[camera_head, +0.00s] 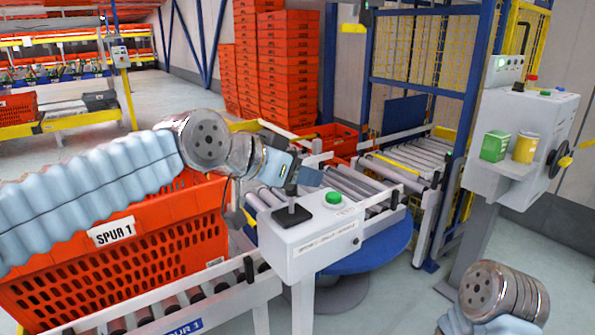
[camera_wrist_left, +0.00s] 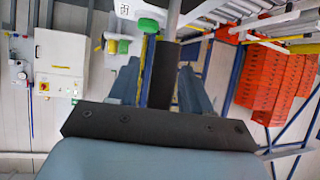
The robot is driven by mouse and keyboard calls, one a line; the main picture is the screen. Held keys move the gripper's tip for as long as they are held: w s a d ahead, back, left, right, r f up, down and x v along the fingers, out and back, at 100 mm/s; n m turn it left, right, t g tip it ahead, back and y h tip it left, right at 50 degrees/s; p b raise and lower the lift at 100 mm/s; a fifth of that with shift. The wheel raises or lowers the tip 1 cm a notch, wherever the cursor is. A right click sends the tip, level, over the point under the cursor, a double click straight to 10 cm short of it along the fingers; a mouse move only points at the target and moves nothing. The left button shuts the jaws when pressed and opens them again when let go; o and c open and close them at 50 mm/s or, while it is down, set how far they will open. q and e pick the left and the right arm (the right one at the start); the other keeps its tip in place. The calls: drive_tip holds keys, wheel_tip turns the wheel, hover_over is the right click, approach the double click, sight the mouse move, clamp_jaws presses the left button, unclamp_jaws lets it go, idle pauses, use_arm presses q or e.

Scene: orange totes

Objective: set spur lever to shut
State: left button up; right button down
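The spur lever (camera_head: 291,197) stands on top of a white control box (camera_head: 308,243), beside a green button (camera_head: 333,197). In the left wrist view the lever (camera_wrist_left: 163,75) is a dark upright bar between my fingers, and the green button (camera_wrist_left: 148,25) shows above. My left gripper (camera_head: 302,177) is at the lever, over the box. In the left wrist view its two bluish fingers (camera_wrist_left: 160,88) are apart, one on each side of the lever. I cannot tell whether they touch it. My right forearm is at the lower right; its gripper is out of frame.
An orange tote (camera_head: 190,235) marked SPUR 1 sits on the roller conveyor (camera_head: 185,302) beneath my left arm. A blue round table (camera_head: 370,255) and more rollers (camera_head: 355,190) lie beyond the box. A panel (camera_head: 520,145) on a post and yellow fencing stand at right.

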use_arm(q)
drive_tip(key=b+v, duration=0.1)
drive_tip(key=v, duration=1.2)
drive_tip(key=shift+s+a+r, duration=0.15)
drive_tip(key=shift+s+a, duration=0.1)
drive_tip(key=shift+s, duration=0.05)
